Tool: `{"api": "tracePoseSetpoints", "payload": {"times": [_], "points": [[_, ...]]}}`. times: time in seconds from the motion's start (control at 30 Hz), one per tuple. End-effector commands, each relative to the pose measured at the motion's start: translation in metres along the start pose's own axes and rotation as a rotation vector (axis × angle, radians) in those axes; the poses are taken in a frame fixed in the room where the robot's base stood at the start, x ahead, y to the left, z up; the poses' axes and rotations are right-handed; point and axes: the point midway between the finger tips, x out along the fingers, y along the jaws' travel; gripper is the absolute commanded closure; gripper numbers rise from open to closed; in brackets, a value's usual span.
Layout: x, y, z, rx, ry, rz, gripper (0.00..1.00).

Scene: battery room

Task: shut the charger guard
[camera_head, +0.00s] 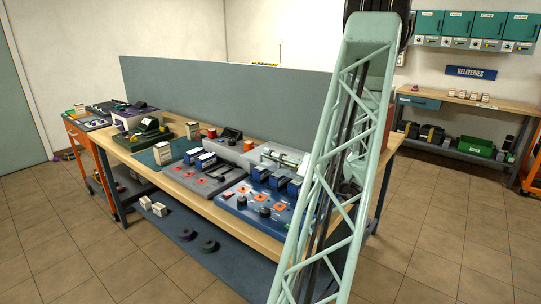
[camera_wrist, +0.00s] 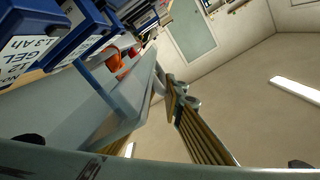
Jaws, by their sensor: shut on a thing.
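The charger guard (camera_wrist: 128,108) appears in the wrist view as a pale grey, partly see-through panel with a thicker rim, tilted across the left and middle. My gripper (camera_wrist: 176,88) is at its right edge, its ribbed gold-coloured fingers shut on the guard's rim; the exact contact is hard to make out. Blue batteries with white labels (camera_wrist: 45,42) stand close beyond the panel. In the head view the blue charger (camera_head: 240,208) sits at the bench's front edge with blue batteries along its back. My arm hides its right part and my gripper there.
A grey charger (camera_head: 190,178) with blue batteries stands left of the blue one on the wooden bench (camera_head: 133,158). A grey partition (camera_head: 225,92) runs behind. A deliveries bench (camera_head: 480,103) stands at the back right. The floor in front is clear.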

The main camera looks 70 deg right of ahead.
Motion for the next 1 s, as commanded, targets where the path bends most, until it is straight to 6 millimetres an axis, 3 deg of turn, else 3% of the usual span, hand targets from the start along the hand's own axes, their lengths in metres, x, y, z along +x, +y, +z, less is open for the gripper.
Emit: {"api": "tracePoseSetpoints", "payload": {"times": [0.03, 0.13, 0.57, 1.0], "points": [[0.001, -0.001, 0.019, 0.028, -0.022, -0.004, 0.89], [0.001, 0.0, 0.019, 0.028, -0.023, -0.003, 0.8], [-0.003, 0.001, 0.02, 0.028, -0.023, 0.0, 0.8], [-0.037, 0.003, 0.016, 0.025, -0.017, 0.003, 0.8]]}}
